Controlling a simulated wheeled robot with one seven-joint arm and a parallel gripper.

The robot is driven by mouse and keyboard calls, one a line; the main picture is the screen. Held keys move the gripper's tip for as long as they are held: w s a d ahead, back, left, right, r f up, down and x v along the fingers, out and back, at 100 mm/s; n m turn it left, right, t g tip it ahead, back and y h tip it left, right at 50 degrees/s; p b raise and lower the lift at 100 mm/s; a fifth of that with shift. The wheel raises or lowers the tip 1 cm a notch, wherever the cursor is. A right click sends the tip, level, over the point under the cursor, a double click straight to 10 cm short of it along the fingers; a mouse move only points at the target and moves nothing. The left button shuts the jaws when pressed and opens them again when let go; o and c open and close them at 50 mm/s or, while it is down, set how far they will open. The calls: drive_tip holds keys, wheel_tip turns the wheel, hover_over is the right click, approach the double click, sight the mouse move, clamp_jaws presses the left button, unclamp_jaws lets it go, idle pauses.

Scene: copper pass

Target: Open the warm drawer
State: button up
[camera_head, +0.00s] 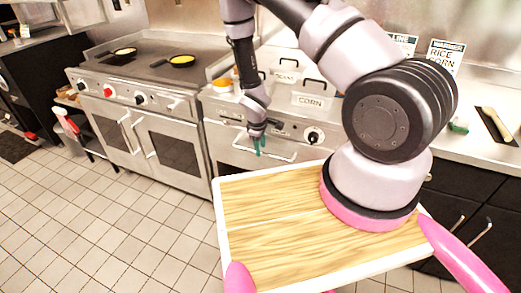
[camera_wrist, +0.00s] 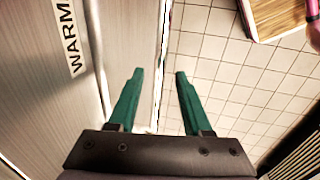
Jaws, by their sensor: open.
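The warm drawer (camera_head: 222,143) is in the front of the steel warmer unit, below its control knobs. Its front appears flush in the head view. Its bar handle (camera_head: 284,158) runs across the front. In the wrist view the "WARM" label (camera_wrist: 70,38) is at the upper left. My gripper (camera_head: 259,147) is at the handle, with green fingers. In the wrist view my gripper (camera_wrist: 158,74) is open, and a thin pale bar (camera_wrist: 163,60), seemingly the handle, runs between the fingers. I cannot tell whether either finger touches it.
My wooden tray top (camera_head: 270,210) takes up the lower middle of the head view. A stove with two pans (camera_head: 182,61) stands left of the warmer. Lidded wells, one labelled "CORN" (camera_head: 311,101), are on top. The tiled floor (camera_head: 120,225) at left is clear.

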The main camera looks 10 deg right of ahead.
drive_tip(key=shift+w+d+f, duration=0.1)
drive_tip(key=shift+w+f, duration=0.05)
drive_tip(key=shift+f, duration=0.6)
clamp_jaws()
idle(0.9)
